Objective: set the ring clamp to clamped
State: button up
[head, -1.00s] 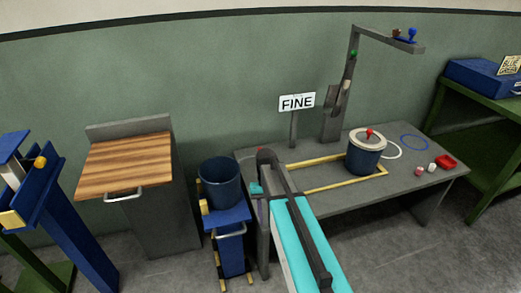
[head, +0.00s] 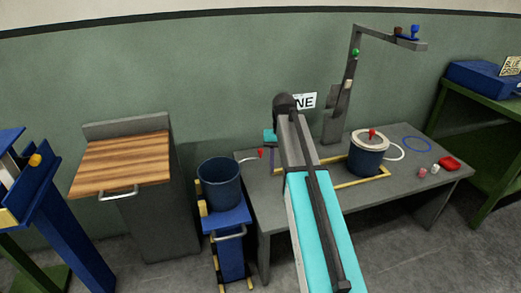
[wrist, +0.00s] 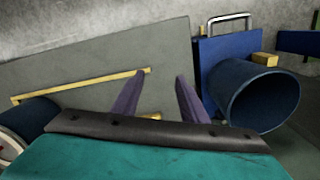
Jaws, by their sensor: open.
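I cannot tell for sure which part is the ring clamp. A blue pot (head: 367,161) with a pale lid and red knob (head: 372,133) stands on the grey table; a pale rim runs around its top. A thin pale bar with a red tip (head: 260,153) shows at the table's left end, beside my arm. My gripper (wrist: 160,78) is open and empty in the wrist view, its two purple fingers apart above the table. The pot (wrist: 27,117) is partly cut off at the left of that view. In the head view my arm hides most of the gripper.
An open blue bucket (head: 219,184) stands on a blue stand left of the table; it also shows in the wrist view (wrist: 262,97). A yellow frame (head: 363,182) lies around the pot's place. A white ring, blue ring (head: 417,144) and red dish (head: 449,163) lie at right.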

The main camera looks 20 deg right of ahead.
aim_at(259, 151)
jog(key=i, duration=1)
